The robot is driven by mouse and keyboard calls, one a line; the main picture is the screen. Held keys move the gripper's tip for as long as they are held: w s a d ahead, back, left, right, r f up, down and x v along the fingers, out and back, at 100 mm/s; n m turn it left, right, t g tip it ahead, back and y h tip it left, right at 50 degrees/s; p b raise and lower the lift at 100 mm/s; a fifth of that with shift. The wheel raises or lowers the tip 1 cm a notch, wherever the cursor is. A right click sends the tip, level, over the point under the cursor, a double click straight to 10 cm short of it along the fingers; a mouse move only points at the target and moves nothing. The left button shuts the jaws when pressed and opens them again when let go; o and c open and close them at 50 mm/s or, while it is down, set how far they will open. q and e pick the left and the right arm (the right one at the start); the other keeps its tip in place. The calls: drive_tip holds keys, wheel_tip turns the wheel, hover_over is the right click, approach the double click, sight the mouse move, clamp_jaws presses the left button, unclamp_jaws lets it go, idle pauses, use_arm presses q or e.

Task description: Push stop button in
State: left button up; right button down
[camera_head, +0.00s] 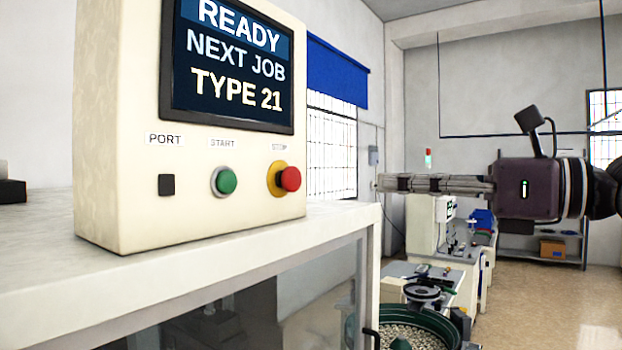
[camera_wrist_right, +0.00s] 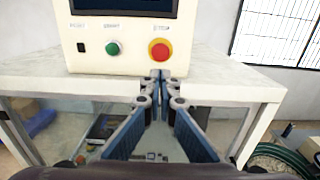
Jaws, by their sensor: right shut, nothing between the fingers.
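The red stop button (camera_head: 290,179) sits on a yellow ring at the lower right of the cream control box (camera_head: 110,150). It stands out from the panel. It also shows in the right wrist view (camera_wrist_right: 160,51), face on. My right gripper (camera_head: 382,183) comes in from the right, level with the button and apart from it, pointing left. In the right wrist view my right gripper (camera_wrist_right: 160,75) has its fingertips together and empty, just below the stop button in the picture. My left gripper is in neither view.
A green start button (camera_head: 227,181) and a dark port (camera_head: 167,185) are left of the stop button. A screen (camera_head: 230,65) above reads "READY NEXT JOB TYPE 21". The box stands on a pale table (camera_head: 60,275). A bowl feeder (camera_head: 415,325) stands below right.

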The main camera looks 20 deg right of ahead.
sight(295, 181)
drive_tip(key=shift+w, duration=0.1)
drive_tip(key=p+x, duration=0.3)
drive_tip(key=x, duration=0.3)
drive_tip(key=p+x, duration=0.3)
drive_tip(key=x, duration=0.3)
drive_tip(key=shift+w+a+r+p, duration=0.2)
drive_tip(key=shift+a+p, duration=0.1)
drive_tip(key=shift+w+a+f, duration=0.15)
drive_tip(key=shift+w+a, duration=0.2)
drive_tip(key=shift+w, duration=0.2)
drive_tip(key=shift+f, duration=0.1)
